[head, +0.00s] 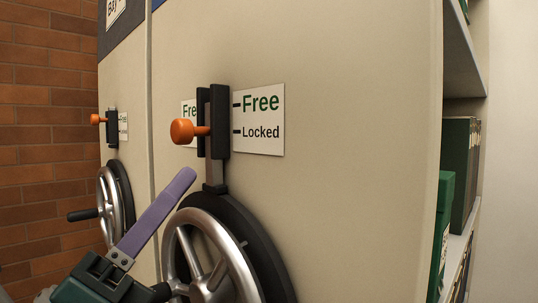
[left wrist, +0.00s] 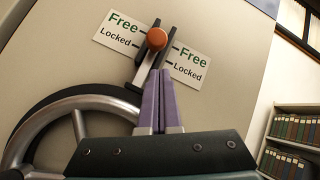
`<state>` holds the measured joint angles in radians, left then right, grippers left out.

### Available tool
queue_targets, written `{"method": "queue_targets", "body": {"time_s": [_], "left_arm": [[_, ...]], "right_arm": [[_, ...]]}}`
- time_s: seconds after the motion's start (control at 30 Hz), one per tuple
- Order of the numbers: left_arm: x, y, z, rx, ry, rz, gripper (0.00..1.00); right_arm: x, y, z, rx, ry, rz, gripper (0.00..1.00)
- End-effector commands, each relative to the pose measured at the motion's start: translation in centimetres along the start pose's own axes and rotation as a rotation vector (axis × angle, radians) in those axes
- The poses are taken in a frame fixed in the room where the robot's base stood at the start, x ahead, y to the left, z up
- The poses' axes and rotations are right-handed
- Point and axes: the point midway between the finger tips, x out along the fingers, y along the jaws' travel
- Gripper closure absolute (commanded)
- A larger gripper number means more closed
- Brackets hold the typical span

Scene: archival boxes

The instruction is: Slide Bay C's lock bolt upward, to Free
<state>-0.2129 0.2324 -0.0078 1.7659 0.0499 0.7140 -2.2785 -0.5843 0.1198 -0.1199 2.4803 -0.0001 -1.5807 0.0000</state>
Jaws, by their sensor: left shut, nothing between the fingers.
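An orange lock knob (head: 183,131) sticks out of a dark slotted bracket (head: 219,120) on the nearer beige bay front. In the head view the knob is level with the Locked mark on the white label (head: 262,145), below Free. My left gripper (head: 184,178) has purple fingers, shut and empty, with tips below the knob and apart from it in the picture. In the left wrist view the shut fingers (left wrist: 159,85) point up at the bracket, just under the knob (left wrist: 157,38). The nearer bay's letter is not visible. My right gripper is not in view.
A spoked handwheel (head: 212,262) sits right below the bracket, close to my left gripper. Another bay at left has its own orange knob (head: 97,119) and handwheel (head: 110,207). Shelves with green boxes (head: 458,170) stand at right; a brick wall (head: 50,130) is at left.

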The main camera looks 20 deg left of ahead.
Motion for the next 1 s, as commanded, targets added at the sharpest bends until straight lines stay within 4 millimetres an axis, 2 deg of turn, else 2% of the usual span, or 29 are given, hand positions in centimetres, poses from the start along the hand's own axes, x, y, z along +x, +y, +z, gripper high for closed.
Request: {"method": "queue_targets", "body": {"time_s": [0.03, 0.2, 0.67, 0.9, 1.0], "left_arm": [[0.7, -0.2, 0.8, 0.002, 0.000, -0.003, 1.00], [1.6, -0.1, 1.7, 0.000, 0.001, -0.001, 1.00], [1.9, -0.1, 2.0, -0.001, 0.000, 0.000, 1.00], [4.0, -1.7, 4.1, -0.001, -0.003, -0.001, 1.00], [4.4, -2.0, 4.5, -0.001, -0.003, 0.000, 1.00]], "right_arm": [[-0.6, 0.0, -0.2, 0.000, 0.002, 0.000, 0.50], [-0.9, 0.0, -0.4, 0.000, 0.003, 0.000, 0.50], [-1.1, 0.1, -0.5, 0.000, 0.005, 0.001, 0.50], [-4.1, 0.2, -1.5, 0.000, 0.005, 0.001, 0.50], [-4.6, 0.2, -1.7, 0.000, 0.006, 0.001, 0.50]]}}
